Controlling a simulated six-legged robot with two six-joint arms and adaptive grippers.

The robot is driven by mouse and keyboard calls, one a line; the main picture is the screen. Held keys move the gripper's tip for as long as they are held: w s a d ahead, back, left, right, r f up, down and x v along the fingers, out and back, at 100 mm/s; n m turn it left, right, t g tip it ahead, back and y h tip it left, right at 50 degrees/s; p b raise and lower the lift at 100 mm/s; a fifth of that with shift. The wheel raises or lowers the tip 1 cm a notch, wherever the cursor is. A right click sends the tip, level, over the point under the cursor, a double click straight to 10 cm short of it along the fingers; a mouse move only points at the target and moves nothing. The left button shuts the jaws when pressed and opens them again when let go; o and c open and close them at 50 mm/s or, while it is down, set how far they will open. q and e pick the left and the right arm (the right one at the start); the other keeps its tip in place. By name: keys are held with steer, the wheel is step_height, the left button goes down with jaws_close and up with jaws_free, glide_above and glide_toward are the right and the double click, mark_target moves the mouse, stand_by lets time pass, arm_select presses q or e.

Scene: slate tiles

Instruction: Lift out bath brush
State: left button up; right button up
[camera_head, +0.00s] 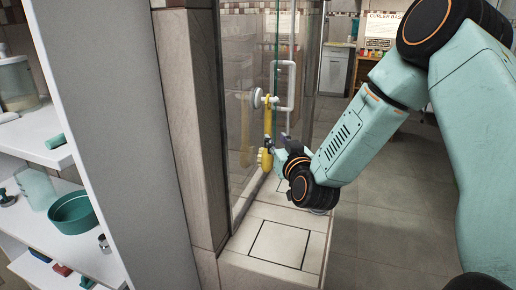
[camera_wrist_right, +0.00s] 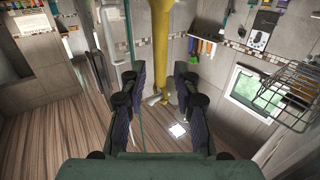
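The yellow bath brush (camera_head: 267,122) hangs upright beside the glass shower panel in the head view, near a round white fitting (camera_head: 256,97). Its knobbly lower end (camera_head: 265,159) is just left of my right gripper (camera_head: 277,150). In the right wrist view the yellow handle (camera_wrist_right: 160,35) comes down from the top to the gap between the fingertips. The fingers of the right gripper (camera_wrist_right: 159,75) are apart, with clear space on both sides of the handle. I cannot tell whether the handle is between the tips or just beyond them. My left gripper is out of view.
The glass panel (camera_head: 240,150) stands on a tiled ledge (camera_head: 278,246) close to the right gripper. A tiled pillar (camera_head: 190,120) is left of it. White shelves (camera_head: 95,262) at the left hold a teal bowl (camera_head: 73,212). Open floor (camera_head: 385,235) lies to the right.

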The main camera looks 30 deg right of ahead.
mark_target(269, 128)
steer(key=x, duration=0.1)
steer(key=b+x, duration=0.1)
steer(key=x, duration=0.3)
steer(key=shift+w+d+r, duration=0.1)
steer(key=shift+w+r, duration=0.1)
steer(key=shift+r, duration=0.05)
steer(key=shift+w+r+b, duration=0.25)
steer(key=shift+w+b, duration=0.05)
steer(key=shift+w, duration=0.25)
steer(key=shift+w+d+f, duration=0.15)
steer(key=shift+w+d, duration=0.05)
steer(key=shift+d, duration=0.05)
steer(key=shift+a, duration=0.25)
steer(key=c, duration=0.4)
steer(key=shift+c, duration=0.8)
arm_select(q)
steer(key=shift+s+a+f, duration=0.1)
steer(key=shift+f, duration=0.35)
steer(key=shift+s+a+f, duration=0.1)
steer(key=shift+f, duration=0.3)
arm_select(e)
steer(key=shift+d, duration=0.15)
jaws_close()
